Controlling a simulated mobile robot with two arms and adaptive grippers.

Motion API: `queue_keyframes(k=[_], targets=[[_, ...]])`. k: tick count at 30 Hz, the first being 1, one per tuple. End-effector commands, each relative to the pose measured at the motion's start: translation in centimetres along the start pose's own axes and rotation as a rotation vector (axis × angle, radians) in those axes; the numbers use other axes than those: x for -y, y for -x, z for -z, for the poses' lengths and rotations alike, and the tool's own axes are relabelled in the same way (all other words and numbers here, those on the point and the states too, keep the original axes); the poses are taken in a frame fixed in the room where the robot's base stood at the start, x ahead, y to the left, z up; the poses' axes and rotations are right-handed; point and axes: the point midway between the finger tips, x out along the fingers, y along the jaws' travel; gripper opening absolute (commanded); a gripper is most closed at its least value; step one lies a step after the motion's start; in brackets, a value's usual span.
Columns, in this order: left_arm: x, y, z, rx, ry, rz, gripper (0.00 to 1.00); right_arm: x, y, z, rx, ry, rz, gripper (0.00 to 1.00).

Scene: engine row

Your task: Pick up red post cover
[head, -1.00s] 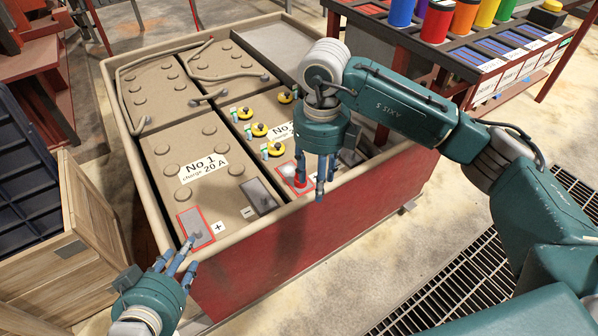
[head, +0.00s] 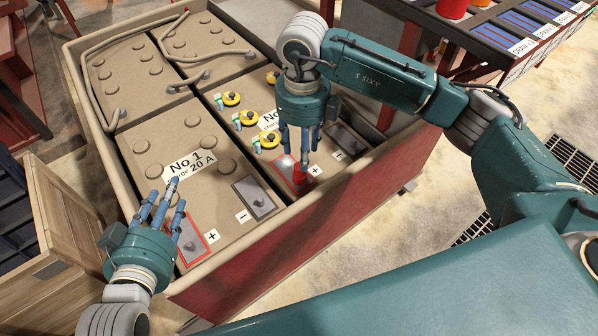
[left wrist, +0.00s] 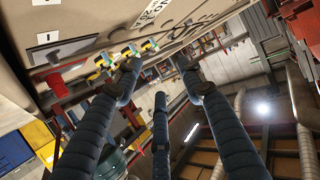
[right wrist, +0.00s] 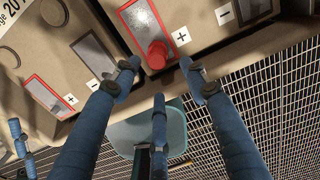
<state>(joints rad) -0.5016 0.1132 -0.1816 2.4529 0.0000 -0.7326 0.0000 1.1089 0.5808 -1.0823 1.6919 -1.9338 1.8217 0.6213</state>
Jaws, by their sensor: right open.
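The red post cover (head: 301,174) is a small red cap on the plus terminal plate of the right battery, near the crate's front edge. It also shows in the right wrist view (right wrist: 157,54), beyond the fingertips. My right gripper (head: 302,148) is open and empty, fingers pointing down just above and around the near side of the cover; I cannot tell whether a finger touches it. My left gripper (head: 167,200) is open and empty, over the front of the No.1 battery near its bare plus terminal (head: 190,245).
The batteries sit in a beige-rimmed red crate (head: 330,225). Yellow-and-black caps (head: 268,140) stand behind the right gripper. A wooden box (head: 60,225) is at left. A rack with coloured cups (head: 453,8) stands at the upper right.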

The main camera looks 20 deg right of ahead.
Motion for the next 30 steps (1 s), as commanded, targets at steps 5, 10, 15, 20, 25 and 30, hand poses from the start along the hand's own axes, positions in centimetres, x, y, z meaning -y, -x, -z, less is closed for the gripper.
queue_keyframes(k=[5, 10, 15, 20, 25, 30], targets=[[-0.2, -0.2, 1.8, -0.079, 0.000, -0.004, 0.40, 0.0, -1.4, 0.0, 0.000, 0.000, 0.001, 0.44], [-0.4, -0.2, 3.1, -0.135, 0.001, -0.008, 0.40, -0.1, -2.2, -0.1, 0.000, 0.000, 0.000, 0.44], [-0.8, 0.0, 6.3, -0.278, 0.002, -0.017, 0.40, -0.2, -4.0, -0.3, 0.000, -0.002, 0.000, 0.44], [-1.2, 0.8, 9.4, -0.417, 0.005, -0.025, 0.40, -0.3, -5.6, -0.4, -0.001, -0.001, 0.000, 0.44], [-1.4, 1.6, 11.3, -0.501, 0.007, -0.029, 0.40, -0.3, -6.6, -0.4, 0.001, 0.000, 0.000, 0.44], [-1.4, 1.8, 11.7, -0.516, 0.007, -0.030, 0.40, -0.3, -6.7, -0.4, 0.001, 0.000, 0.000, 0.44]])
